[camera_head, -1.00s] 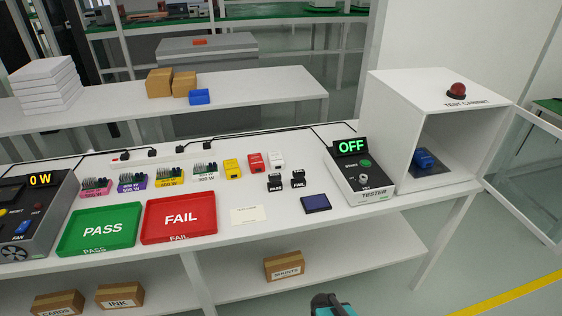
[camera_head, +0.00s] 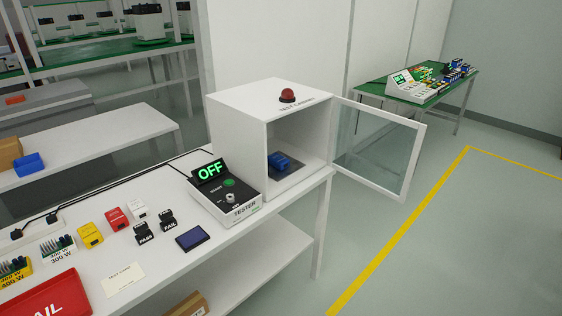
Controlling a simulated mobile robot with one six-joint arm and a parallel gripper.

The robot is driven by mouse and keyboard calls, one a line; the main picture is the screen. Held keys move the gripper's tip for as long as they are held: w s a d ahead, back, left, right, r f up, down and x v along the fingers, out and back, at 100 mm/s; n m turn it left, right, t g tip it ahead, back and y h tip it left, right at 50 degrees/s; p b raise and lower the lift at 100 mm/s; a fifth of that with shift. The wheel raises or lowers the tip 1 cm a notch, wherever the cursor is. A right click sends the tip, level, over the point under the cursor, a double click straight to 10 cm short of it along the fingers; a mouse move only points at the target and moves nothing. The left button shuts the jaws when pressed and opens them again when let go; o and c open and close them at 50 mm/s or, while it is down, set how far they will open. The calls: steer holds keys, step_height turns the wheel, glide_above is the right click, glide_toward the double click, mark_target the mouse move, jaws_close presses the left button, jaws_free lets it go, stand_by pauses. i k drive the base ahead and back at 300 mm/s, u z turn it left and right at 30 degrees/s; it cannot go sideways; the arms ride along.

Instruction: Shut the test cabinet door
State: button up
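The white test cabinet (camera_head: 238,128) stands at the right end of the white bench, with a red dome (camera_head: 288,95) on top. Its door (camera_head: 378,147), a clear pane in a white frame, is wide open and hinged at the cabinet's right front edge. It sticks out to the right past the bench end. A blue object (camera_head: 279,161) sits on a dark pad inside the cabinet. My gripper is not in view.
The tester (camera_head: 225,194) reading OFF stands just left of the cabinet opening. PASS and FAIL stamps, small coloured blocks, and a dark blue pad (camera_head: 197,236) lie further left. Open floor with a yellow line (camera_head: 400,225) is to the right. A green-topped table (camera_head: 420,88) stands behind.

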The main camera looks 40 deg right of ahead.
mark_target(422, 128)
steer(key=u, duration=0.1)
steer(key=k, duration=0.65)
steer(key=z, duration=2.55)
steer(key=i, duration=0.2)
steer(key=u, duration=0.1)
